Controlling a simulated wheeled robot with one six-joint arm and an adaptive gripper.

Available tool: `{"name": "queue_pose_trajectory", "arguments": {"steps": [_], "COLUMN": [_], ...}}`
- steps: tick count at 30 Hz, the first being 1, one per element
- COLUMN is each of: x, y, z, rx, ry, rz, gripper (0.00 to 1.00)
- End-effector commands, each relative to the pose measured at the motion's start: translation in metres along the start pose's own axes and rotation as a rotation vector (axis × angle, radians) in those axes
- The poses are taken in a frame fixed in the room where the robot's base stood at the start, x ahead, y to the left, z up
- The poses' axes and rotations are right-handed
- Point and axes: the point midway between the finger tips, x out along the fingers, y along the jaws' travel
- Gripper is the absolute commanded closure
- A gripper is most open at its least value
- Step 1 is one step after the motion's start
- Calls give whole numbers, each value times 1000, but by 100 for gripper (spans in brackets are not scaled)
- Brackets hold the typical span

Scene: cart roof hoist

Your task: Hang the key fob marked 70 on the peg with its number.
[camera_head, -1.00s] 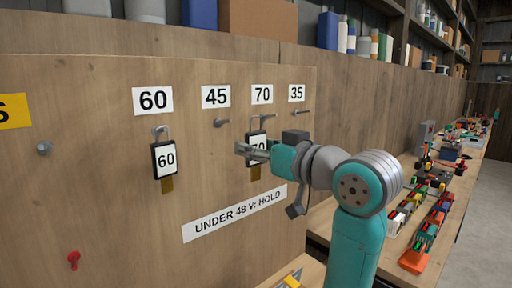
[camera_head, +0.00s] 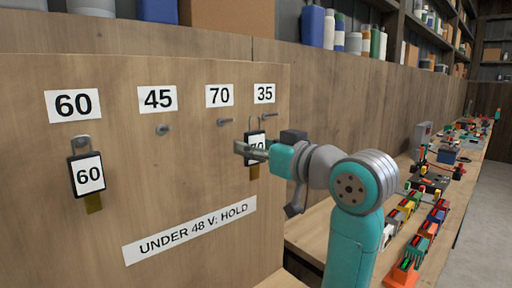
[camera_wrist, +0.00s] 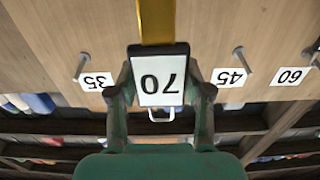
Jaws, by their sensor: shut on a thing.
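The key fob marked 70 (camera_head: 256,134) is dark with a white number face, a metal loop on top and a brass-coloured strip below. My gripper (camera_head: 245,150) is shut on its sides and holds it upright in front of the board. In the wrist view the fob (camera_wrist: 159,82) is upside down between the gripper's fingers (camera_wrist: 160,92). The peg under the 70 label (camera_head: 225,121) is bare; the fob's loop shows right of it, apart. In the wrist view the fob hides the 70 label and peg, so I cannot tell the remaining gap.
The 45 peg (camera_head: 163,130) and the 35 peg (camera_head: 268,116) are bare. A fob marked 60 (camera_head: 87,173) hangs under the 60 label (camera_head: 73,104). A sign (camera_head: 190,230) is low on the board. A bench (camera_head: 310,236) with several parts runs along the right.

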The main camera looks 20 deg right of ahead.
Motion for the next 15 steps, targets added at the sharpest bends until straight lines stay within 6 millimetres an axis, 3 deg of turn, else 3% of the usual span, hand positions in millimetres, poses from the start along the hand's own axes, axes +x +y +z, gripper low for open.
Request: {"name": "queue_pose_trajectory", "arguments": {"steps": [15], "x": [26], "y": [0], "z": [2], "rx": [0], "ry": [-1], "rz": [-1], "gripper": [92]}}
